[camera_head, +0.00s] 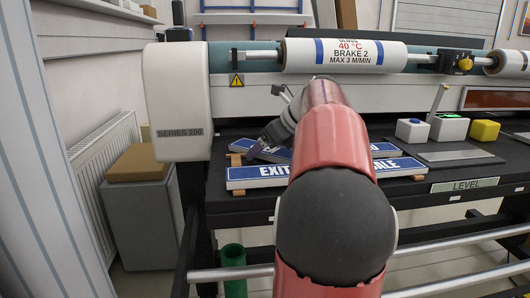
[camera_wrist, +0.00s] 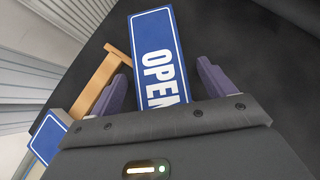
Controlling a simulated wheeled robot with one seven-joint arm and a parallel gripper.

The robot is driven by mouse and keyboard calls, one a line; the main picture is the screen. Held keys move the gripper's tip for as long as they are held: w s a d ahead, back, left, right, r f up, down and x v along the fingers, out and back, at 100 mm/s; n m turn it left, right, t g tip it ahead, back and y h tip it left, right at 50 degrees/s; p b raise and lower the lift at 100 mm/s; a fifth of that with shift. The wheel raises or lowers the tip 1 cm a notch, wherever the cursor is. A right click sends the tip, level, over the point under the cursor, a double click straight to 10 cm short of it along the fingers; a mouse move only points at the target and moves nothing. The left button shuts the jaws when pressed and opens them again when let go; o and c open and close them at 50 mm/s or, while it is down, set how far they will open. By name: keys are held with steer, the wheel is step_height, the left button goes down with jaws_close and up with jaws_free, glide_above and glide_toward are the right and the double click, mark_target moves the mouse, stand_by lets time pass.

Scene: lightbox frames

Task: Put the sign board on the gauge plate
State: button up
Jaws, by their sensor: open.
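A blue sign board with white letters reading OPEN (camera_wrist: 158,55) lies between the two purple fingers of my gripper (camera_wrist: 165,85) in the wrist view. The fingers are open, one along each long side, with dark gaps beside the board. In the head view my gripper (camera_head: 262,146) is low over the back row of signs, and my arm hides much of them. A front sign board reading EXIT (camera_head: 245,173) rests on wooden strips. A flat grey plate (camera_head: 458,155), seemingly the gauge plate, lies bare at the right, behind a LEVEL label.
A wooden strip (camera_wrist: 103,85) and another blue sign (camera_wrist: 47,138) are left of the fingers. Behind the plate stand a white box (camera_head: 412,130), a green-topped device (camera_head: 449,127) and a yellow block (camera_head: 484,130). A roller (camera_head: 345,55) spans the back.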

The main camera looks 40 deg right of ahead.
steer(key=c, duration=1.2)
steer(key=shift+r, duration=0.2)
